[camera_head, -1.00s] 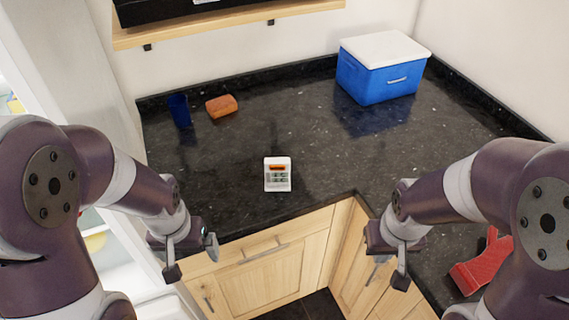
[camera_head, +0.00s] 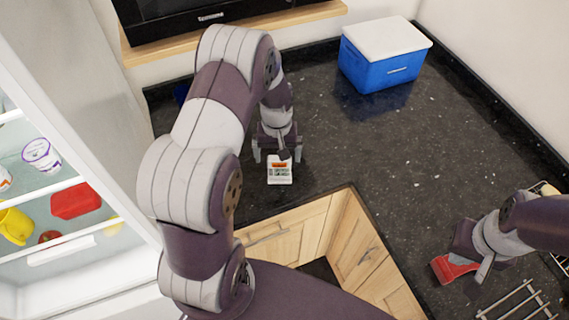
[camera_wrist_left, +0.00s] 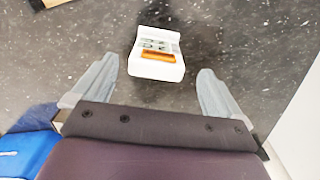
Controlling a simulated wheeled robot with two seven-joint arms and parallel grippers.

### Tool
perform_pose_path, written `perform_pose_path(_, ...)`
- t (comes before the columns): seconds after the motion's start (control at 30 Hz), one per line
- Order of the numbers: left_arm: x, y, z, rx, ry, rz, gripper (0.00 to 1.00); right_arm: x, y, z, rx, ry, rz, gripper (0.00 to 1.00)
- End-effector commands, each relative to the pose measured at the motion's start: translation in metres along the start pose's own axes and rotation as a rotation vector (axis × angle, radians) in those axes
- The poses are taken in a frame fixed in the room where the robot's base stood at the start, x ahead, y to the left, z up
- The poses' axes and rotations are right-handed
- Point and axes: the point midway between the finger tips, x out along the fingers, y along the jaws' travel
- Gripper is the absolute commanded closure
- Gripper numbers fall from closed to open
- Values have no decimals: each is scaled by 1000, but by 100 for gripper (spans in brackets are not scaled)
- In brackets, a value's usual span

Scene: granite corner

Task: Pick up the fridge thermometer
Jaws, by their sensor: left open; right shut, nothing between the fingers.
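The fridge thermometer (camera_head: 280,173) is a small white block with an orange strip and a grey display. It sits on the black granite counter near the inner corner edge. My left gripper (camera_head: 277,156) is open just behind it in the head view, fingers pointing down. In the left wrist view the thermometer (camera_wrist_left: 156,55) lies ahead of and between the two open fingers (camera_wrist_left: 157,68), with a gap on each side and no visible contact. My right gripper (camera_head: 478,268) is shut and empty at the lower right, beside a red object (camera_head: 452,268).
A blue cooler with a white lid (camera_head: 382,58) stands at the back right. A wire rack (camera_head: 520,303) lies at the lower right. The open fridge (camera_head: 75,225) is at the left, with a cup (camera_head: 41,155) inside. The counter's middle is clear.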

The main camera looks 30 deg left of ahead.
Motion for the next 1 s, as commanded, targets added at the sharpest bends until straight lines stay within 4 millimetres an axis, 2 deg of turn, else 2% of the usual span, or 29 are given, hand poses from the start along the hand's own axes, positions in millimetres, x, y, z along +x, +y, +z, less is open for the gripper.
perform_pose_path(0.17,18,1,0,1,-1,0,0,-11,0,-1,0,0,0,100)
perform_pose_path(0.3,43,2,-2,2,-4,-1,0,-29,0,-4,0,0,0,100)
perform_pose_path(0.4,60,2,-3,2,0,0,0,-30,0,-4,0,0,0,100)
perform_pose_path(0.67,67,2,-4,2,3,1,0,-28,0,-3,0,0,0,100)
perform_pose_path(0.83,67,2,-4,2,3,1,55,-28,0,-3,0,0,0,100)
perform_pose_path(0.9,67,2,-4,2,3,1,62,-28,0,-3,0,0,0,100)
perform_pose_path(1.0,67,2,-4,2,3,1,62,-28,0,-3,0,0,0,100)
